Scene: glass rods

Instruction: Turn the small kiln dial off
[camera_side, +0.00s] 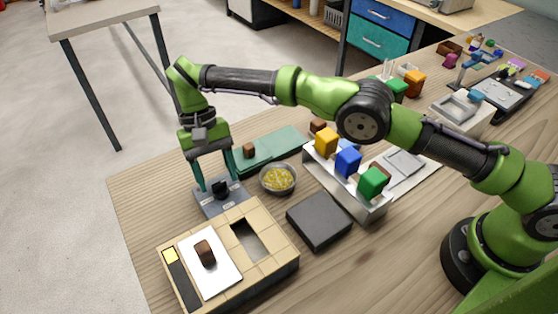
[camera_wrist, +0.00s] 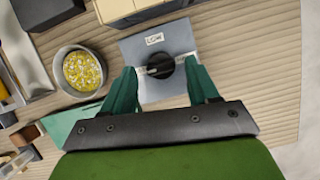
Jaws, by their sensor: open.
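The small kiln dial is a black round knob (camera_wrist: 161,65) on a blue-grey plate (camera_wrist: 152,92), with a small white label beside it in the wrist view. In the side view the dial (camera_side: 220,188) sits on its plate next to the tan brick kiln (camera_side: 270,265). My gripper (camera_wrist: 163,82) is open, with its green fingers on either side of the dial, pointing down at the plate. In the side view my gripper (camera_side: 220,185) is low over the plate. I cannot tell whether the fingers touch the knob. The dial's pointer setting is unclear.
A bowl of yellow bits (camera_side: 278,179) stands close by, with a dark square slab (camera_side: 319,221) to its right. A green mat (camera_side: 275,148) lies behind. A rack with orange, blue and green blocks (camera_side: 350,205) stands further right. The table's left edge is near.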

